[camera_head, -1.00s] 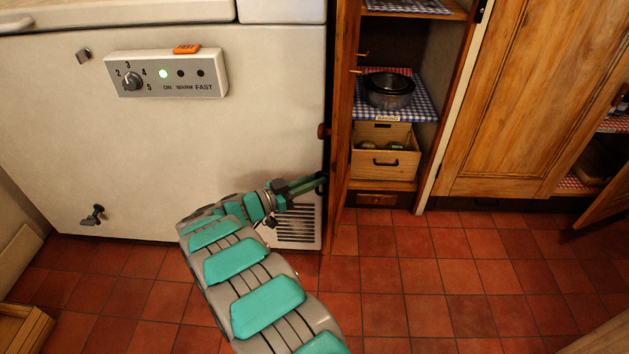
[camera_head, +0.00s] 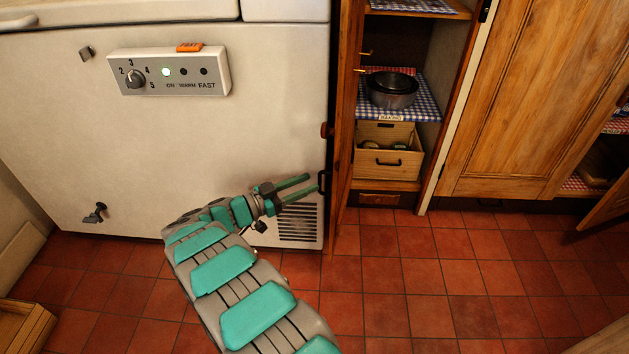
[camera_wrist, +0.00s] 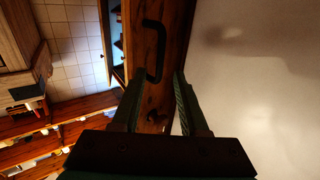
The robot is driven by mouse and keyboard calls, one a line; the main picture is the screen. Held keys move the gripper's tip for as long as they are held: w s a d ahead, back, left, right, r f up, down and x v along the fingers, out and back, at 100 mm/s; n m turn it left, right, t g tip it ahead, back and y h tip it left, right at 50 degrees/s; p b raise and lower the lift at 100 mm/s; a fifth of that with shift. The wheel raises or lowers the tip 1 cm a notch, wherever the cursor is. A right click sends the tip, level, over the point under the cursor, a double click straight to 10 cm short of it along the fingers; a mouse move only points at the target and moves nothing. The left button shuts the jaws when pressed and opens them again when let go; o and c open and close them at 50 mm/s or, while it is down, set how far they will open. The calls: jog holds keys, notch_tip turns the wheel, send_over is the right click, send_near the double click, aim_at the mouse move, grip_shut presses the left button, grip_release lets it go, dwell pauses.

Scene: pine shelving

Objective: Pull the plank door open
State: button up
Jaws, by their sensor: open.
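The plank door (camera_head: 343,120) stands swung out from the tall cupboard, seen nearly edge-on in the head view. Its dark bar handle (camera_head: 322,182) is on its left face, low down; the handle also shows in the wrist view (camera_wrist: 154,50). My gripper (camera_head: 312,186) is open and empty, just left of the handle, with its fingers pointing at the door. In the wrist view, the fingertips (camera_wrist: 160,77) are apart and the handle lies beyond them, not between them.
A white chest freezer (camera_head: 200,140) with a control panel fills the left, close to the door. The open cupboard holds dark bowls (camera_head: 391,90) and a wooden drawer box (camera_head: 386,160). Another wooden door (camera_head: 530,110) stands right. Red tiled floor (camera_head: 440,270) is clear in front.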

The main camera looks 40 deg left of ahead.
jog(key=v, duration=0.4)
jog(key=shift+s, duration=0.1)
dwell(0.5)
